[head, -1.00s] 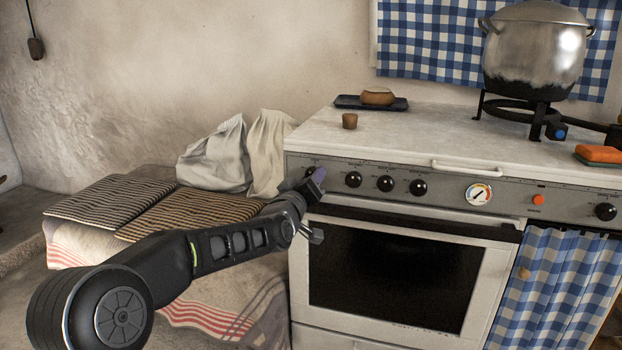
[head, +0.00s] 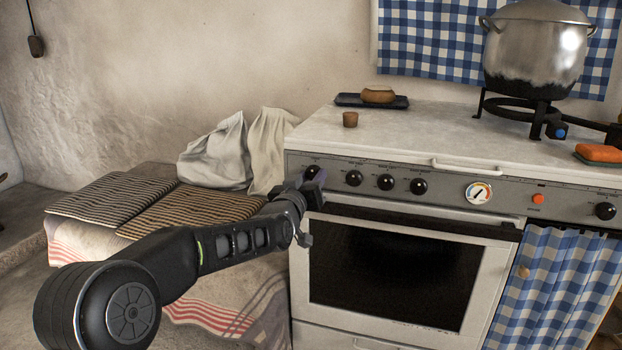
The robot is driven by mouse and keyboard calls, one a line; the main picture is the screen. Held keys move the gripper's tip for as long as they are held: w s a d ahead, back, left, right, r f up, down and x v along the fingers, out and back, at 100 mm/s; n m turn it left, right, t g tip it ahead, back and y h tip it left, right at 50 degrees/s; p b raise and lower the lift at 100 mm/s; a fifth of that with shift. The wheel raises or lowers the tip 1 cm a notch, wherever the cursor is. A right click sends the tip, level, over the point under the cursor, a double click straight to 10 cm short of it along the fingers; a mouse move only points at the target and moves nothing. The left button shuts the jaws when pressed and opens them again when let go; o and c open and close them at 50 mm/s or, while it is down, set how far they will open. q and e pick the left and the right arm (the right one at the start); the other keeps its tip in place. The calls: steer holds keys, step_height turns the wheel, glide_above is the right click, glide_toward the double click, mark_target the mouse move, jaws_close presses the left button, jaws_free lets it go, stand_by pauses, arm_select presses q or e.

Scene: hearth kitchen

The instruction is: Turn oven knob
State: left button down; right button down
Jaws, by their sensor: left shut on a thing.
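The white oven (head: 480,262) has a grey front panel with several round black knobs. The leftmost knob (head: 312,171) is partly hidden by my left gripper (head: 315,180), which is at it and shut on it. Three more knobs show clearly: one just to the right (head: 354,178), then a second (head: 385,182) and a third (head: 418,186). A single knob (head: 605,211) sits at the far right of the panel. The fingertips are small and partly hidden in this view. My right gripper is not in view.
A handle bar (head: 420,212) runs across the top of the oven door. A large pot (head: 535,55) stands on a burner on the top. Striped cushions (head: 190,211) lie on a bench to the left.

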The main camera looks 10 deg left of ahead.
arm_select(q)
steer(key=c, duration=0.9)
jaws_free()
steer(key=shift+c, duration=0.2)
steer(key=shift+s, duration=0.1)
steer(key=s+p, duration=0.1)
steer(key=s, duration=0.6)
steer(key=shift+s+a, duration=0.25)
steer(key=shift+s, duration=0.05)
steer(key=shift+f, duration=0.1)
